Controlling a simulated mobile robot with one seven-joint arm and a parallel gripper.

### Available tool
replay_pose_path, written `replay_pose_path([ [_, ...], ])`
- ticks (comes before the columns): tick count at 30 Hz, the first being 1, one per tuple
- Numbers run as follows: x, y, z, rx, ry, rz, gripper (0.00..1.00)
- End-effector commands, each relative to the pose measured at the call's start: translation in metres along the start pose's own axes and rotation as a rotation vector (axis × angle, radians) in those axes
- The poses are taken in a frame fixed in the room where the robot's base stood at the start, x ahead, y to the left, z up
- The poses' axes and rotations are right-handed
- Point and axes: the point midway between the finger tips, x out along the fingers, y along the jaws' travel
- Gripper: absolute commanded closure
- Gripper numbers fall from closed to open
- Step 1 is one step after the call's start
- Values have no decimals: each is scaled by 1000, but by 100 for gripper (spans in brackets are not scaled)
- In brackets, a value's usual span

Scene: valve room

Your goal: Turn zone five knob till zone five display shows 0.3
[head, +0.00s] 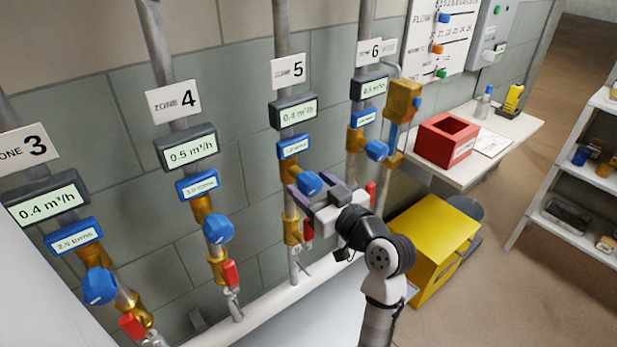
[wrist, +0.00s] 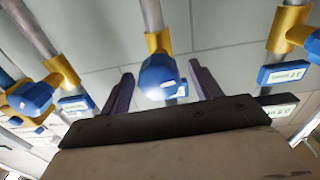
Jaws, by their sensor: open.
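The zone five knob (head: 307,183) is blue and sits on a brass valve under the zone 5 sign (head: 288,70). The zone five display (head: 293,111) reads 0.4 m³/h. A small blue turns label (head: 293,147) hangs below it, too small to read surely. My gripper (head: 306,186) is open at this knob, its fingers on either side. In the wrist view the blue knob (wrist: 158,78) stands between the two dark fingers of my gripper (wrist: 160,70), with a gap on each side. Whether the fingertips reach past the knob's front is hard to tell.
The zone 4 knob (head: 218,229) is to the left and the zone 6 knob (head: 376,150) close to the right. A red lever (head: 308,230) hangs just below my gripper. A yellow box (head: 430,240) stands on the floor at right, below a shelf with a red bin (head: 446,139).

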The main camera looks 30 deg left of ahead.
Motion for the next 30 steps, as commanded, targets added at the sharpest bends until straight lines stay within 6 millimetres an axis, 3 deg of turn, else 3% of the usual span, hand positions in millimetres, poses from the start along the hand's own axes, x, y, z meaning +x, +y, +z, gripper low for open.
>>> replay_pose_path([
  [6,16,0,0,0,0,0,37],
  [14,18,0,0,0,0,0,37],
  [24,17,0,0,0,0,0,79],
  [30,17,0,-1,54,-2,0,82],
])
